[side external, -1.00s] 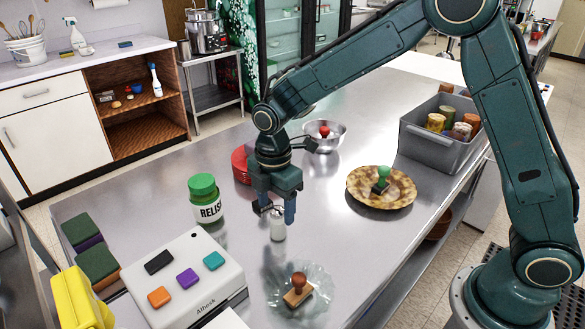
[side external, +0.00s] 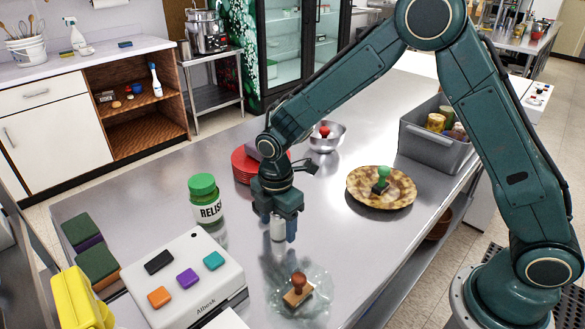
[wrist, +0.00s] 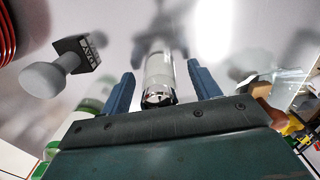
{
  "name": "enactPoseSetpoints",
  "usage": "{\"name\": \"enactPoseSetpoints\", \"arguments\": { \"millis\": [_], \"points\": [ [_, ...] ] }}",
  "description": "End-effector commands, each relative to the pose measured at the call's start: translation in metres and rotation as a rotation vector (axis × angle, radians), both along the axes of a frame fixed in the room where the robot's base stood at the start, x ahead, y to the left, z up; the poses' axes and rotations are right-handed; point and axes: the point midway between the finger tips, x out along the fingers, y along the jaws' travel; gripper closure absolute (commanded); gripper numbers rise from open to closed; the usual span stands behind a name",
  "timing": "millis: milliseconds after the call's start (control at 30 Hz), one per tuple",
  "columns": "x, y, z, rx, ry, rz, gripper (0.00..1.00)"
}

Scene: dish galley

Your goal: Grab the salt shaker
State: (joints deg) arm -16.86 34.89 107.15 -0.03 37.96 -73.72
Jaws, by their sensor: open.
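The salt shaker (side external: 278,230) is a small pale cylinder on the steel counter, right of the relish jar. In the wrist view it shows as a clear and white body with a shiny metal end (wrist: 160,82). My gripper (side external: 277,232) points down over it, with the shaker between its two blue fingers. In the wrist view the fingers (wrist: 163,88) stand on either side with a visible gap at each, so my gripper is open. The gripper body hides the shaker's upper part in the side view.
The relish jar (side external: 205,200) stands close on the left. A glass dish (side external: 325,305) with a wooden stamp (side external: 298,290) lies in front. Red plates (side external: 241,165) are behind. A grey-handled stamp (wrist: 62,72) shows in the wrist view. Counter is clear towards the patterned plate (side external: 360,202).

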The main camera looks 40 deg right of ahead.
Motion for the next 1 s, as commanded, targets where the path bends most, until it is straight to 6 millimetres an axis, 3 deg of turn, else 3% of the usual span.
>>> {"name": "enactPoseSetpoints", "arguments": {
  "millis": [300,567,1000],
  "points": [
    [0.0001,0.0,0.0003,0.0,0.0,0.0,0.4],
    [0.0001,0.0001,0.0004,0.0,0.0,0.0,0.89],
    [0.0006,0.0002,0.007,0.0,-0.002,0.0,0.89]
  ]
}}
